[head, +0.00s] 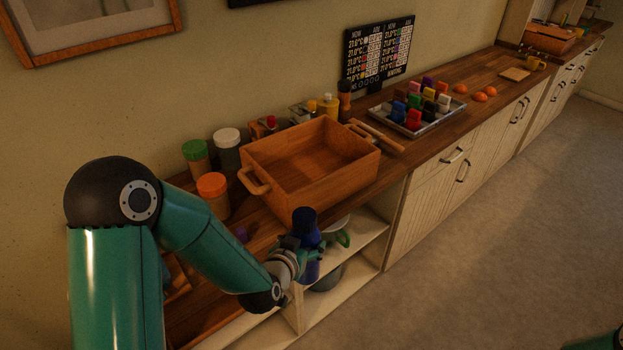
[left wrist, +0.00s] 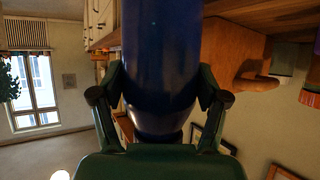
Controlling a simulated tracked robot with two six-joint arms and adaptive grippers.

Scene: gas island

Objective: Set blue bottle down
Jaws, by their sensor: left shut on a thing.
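The blue bottle (head: 306,238) is upright in my left gripper (head: 296,254), in front of the counter's front edge and the near corner of the wooden crate. In the left wrist view the bottle (left wrist: 160,60) fills the middle, with the fingers of my left gripper (left wrist: 160,98) shut on it from both sides. The bottle's lower end is partly hidden by the gripper in the head view. I cannot tell whether it touches the counter or shelf. My right gripper is not in view; only a bit of teal shows at the lower right corner of the head view.
An empty wooden crate (head: 262,198) stands on the wooden counter (head: 440,142). Jars with green, white and orange lids (head: 212,186) stand left of it. A tray of coloured blocks (head: 440,127) lies further right. Open shelves (head: 365,243) with dishes are below the counter.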

